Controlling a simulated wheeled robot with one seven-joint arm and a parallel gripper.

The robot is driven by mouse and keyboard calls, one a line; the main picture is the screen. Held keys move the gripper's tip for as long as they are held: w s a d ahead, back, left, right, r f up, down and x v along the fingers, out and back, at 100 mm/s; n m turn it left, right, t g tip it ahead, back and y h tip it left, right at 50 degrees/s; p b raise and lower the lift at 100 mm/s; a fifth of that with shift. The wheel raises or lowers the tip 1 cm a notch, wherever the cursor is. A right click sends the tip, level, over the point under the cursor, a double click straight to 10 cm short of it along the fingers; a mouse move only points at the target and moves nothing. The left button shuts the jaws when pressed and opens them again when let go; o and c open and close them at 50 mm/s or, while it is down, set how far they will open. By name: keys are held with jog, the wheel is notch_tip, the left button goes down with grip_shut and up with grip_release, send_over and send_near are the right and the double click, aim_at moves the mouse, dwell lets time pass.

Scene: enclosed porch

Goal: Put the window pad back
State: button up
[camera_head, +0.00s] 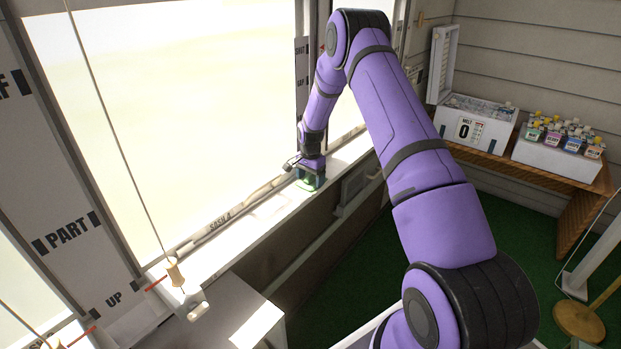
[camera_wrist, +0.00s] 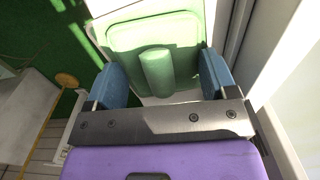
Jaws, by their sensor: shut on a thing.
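The window pad is a green block with a raised rounded bar across its face; it fills the upper middle of the wrist view (camera_wrist: 125,42). My gripper (camera_wrist: 161,78) has its two blue fingers on either side of the pad, shut on it. In the head view my gripper (camera_head: 311,172) is down at the window sill (camera_head: 255,212), and a small green part of the pad (camera_head: 309,186) shows beneath it. I cannot tell whether the pad touches the sill.
Large bright windows (camera_head: 170,110) rise behind the sill. A pull cord with a wooden knob (camera_head: 175,272) hangs at the left. A white cabinet (camera_head: 235,310) stands below the sill. A wooden bench (camera_head: 545,160) at right carries a white box (camera_head: 476,122) and a bottle crate (camera_head: 556,158). Green floor lies open between.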

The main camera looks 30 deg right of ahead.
jog(key=o, duration=1.1)
jog(key=shift+f, duration=0.1)
jog(key=shift+c, duration=0.2)
